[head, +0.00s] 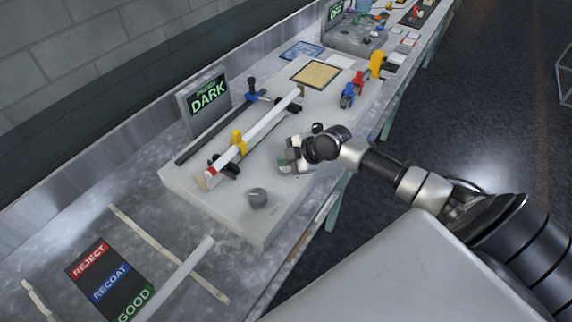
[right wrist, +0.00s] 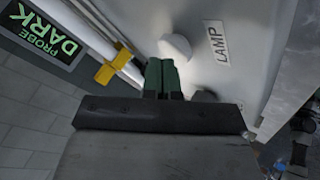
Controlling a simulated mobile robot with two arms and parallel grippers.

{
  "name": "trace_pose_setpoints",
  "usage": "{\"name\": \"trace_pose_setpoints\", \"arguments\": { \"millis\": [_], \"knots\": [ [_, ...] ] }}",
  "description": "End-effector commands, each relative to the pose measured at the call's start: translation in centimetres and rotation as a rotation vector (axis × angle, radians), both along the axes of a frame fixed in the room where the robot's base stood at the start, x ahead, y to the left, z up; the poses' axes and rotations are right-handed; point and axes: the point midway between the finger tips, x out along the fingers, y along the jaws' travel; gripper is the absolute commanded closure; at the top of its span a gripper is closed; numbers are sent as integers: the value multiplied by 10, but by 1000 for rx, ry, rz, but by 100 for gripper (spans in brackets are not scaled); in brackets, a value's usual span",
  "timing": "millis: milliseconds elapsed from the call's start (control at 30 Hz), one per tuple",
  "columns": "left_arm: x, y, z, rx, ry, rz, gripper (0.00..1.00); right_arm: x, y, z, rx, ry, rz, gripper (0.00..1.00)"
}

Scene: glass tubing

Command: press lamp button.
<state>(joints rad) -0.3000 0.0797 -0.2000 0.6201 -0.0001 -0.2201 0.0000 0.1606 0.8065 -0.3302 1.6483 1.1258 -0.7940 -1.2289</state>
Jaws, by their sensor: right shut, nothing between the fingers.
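In the right wrist view a pale round button (right wrist: 175,47) sits on the light panel beside a LAMP label (right wrist: 217,43). My right gripper (right wrist: 162,64) is shut and empty, its green fingertips right at the button's near edge. I cannot tell whether they touch it. In the head view the right gripper (head: 287,158) is low over the front part of the light grey bench unit (head: 225,203), and the button is not clearly visible there. A screen (head: 208,95) reads DARK; the right wrist view shows it as PROBE DARK (right wrist: 42,35). My left gripper is not in view.
A white tube (head: 265,123) lies across supports with a yellow clamp (head: 238,141) behind the gripper. A grey knob (head: 257,197) stands at the unit's front left. Blue and red tools (head: 353,89) stand to the right. A REJECT/RECOAT/GOOD board (head: 108,280) lies at lower left.

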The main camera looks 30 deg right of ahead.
Motion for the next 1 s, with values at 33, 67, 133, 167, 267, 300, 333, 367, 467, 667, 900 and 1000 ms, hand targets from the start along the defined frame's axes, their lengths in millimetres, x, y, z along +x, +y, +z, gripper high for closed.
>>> {"name": "trace_pose_setpoints", "arguments": {
  "millis": [33,67,133,167,267,300,333,367,467,667,900,1000],
  "knots": [
    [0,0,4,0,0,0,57,0,0,5,-1,0,0,100],
    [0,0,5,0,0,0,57,0,0,6,-1,0,0,100],
    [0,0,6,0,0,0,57,0,0,9,-1,0,0,100],
    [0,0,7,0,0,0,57,0,0,10,0,0,0,100],
    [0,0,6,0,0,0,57,0,0,10,0,0,0,100],
    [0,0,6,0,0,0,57,0,0,9,0,0,0,100],
    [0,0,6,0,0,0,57,0,0,9,0,0,0,100],
    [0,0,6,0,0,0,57,0,0,9,0,0,0,100],
    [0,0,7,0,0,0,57,0,0,10,0,0,0,100],
    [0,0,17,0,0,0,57,0,0,24,-1,-1,0,100],
    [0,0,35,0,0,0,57,0,0,49,-1,-1,0,100],
    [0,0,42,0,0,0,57,0,0,59,-1,-2,1,100]
  ]
}}
